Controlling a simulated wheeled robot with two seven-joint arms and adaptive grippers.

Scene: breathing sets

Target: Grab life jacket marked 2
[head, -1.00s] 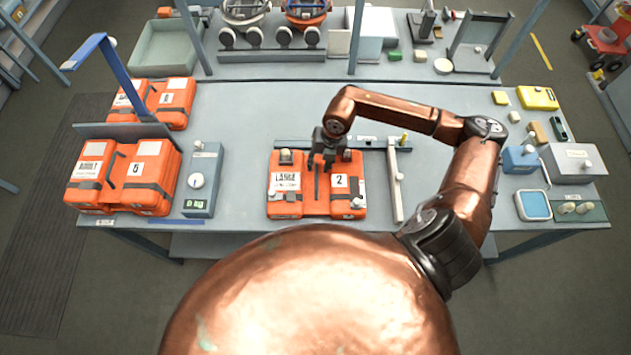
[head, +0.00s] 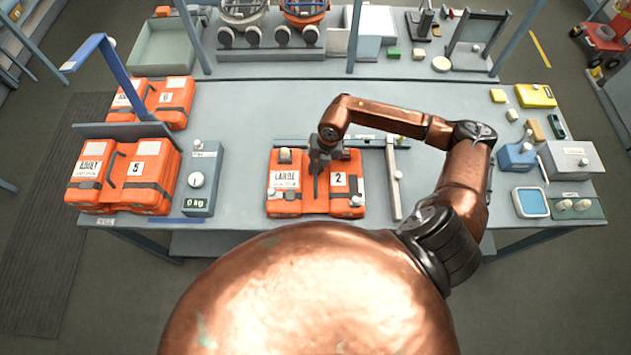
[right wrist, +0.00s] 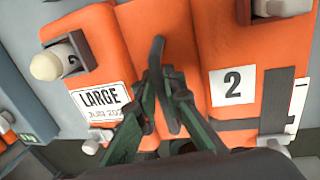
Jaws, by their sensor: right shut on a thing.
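The orange life jacket marked 2 (head: 338,198) lies flat on the workbench in the middle of the head view, with a LARGE label on its left half. In the right wrist view the jacket (right wrist: 205,48) fills most of the picture, its 2 label right of the fingers. My right gripper (head: 317,165) is over the jacket's middle. In the right wrist view the gripper (right wrist: 163,100) is shut on the dark strap loop (right wrist: 157,55) between the jacket's two halves. The jacket rests on the bench. My left gripper is not in view.
A life jacket marked 5 (head: 148,172) lies at the left, with another orange jacket (head: 175,97) behind it. Bench space beyond the jacket is clear.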

